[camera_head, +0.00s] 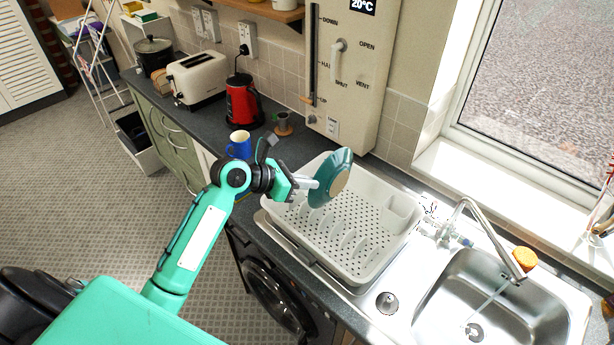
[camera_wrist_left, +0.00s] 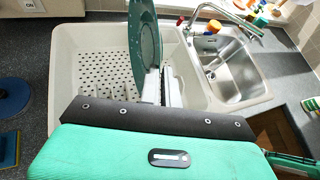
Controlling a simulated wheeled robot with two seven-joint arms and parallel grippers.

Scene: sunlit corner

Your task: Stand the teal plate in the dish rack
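The teal plate (camera_head: 328,180) is held on edge by my left gripper (camera_head: 312,184), above the back left part of the white dish rack (camera_head: 381,254). In the left wrist view the plate (camera_wrist_left: 145,45) stands upright between the fingers (camera_wrist_left: 160,88), which are shut on its rim. The rack (camera_wrist_left: 75,95) has a floor with dark holes and a row of upright dividers, and no other dish shows in it. The plate hides part of the rack floor. I cannot tell whether its lower edge touches the rack. My right gripper is not in view.
A steel sink (camera_head: 482,298) with a curved tap (camera_head: 470,215) lies right of the rack. A blue mug (camera_head: 239,146), a red kettle (camera_head: 242,102) and a cream toaster (camera_head: 197,78) stand on the counter to the left. A tall wall heater (camera_head: 352,75) rises behind the rack.

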